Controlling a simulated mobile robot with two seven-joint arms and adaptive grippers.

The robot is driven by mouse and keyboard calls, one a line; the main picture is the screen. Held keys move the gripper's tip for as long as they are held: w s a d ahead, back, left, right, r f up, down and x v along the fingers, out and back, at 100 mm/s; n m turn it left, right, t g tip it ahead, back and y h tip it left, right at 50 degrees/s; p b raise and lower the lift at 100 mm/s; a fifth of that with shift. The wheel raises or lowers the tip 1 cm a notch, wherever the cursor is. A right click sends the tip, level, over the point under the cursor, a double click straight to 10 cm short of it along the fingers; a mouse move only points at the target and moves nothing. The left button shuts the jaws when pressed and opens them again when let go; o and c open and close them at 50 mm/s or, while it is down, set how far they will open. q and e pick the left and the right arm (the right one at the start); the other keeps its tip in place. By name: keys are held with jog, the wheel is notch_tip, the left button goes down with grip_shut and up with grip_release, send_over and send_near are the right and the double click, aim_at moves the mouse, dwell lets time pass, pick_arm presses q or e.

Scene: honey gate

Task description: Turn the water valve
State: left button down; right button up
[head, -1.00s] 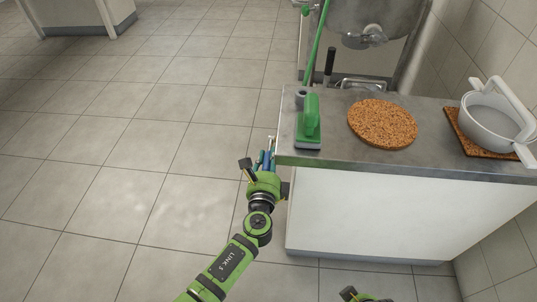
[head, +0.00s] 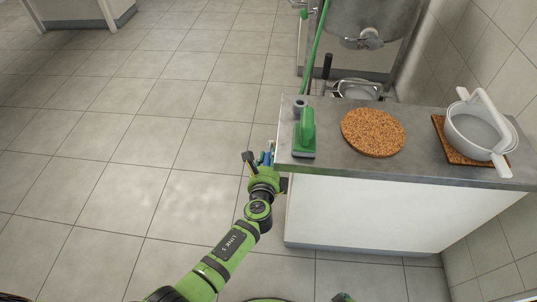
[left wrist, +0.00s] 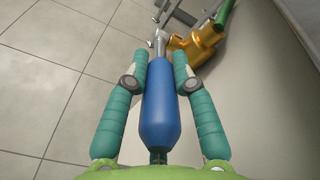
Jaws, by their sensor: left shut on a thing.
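In the left wrist view a blue handle (left wrist: 160,105) runs up the middle of the picture. It narrows to a metal stem that meets a brass valve body (left wrist: 197,45) at the upper right. The two teal fingers of my left gripper (left wrist: 160,65) lie along both sides of the handle, shut on it. In the head view my left gripper (head: 265,158) is beside the left end of the counter, a little below its top. The valve is mostly hidden there by the gripper and the counter. My right gripper's fingers do not show.
The counter (head: 375,175) carries a green-handled scrubber (head: 305,135), a round cork mat (head: 373,133) and a white pot (head: 478,130) on a square mat. A steel vessel (head: 375,20) stands behind it. The tiled floor to the left is clear.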

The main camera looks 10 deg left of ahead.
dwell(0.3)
pick_arm(q)
jog(key=c, duration=1)
grip_release()
jog(key=shift+v, duration=6.05)
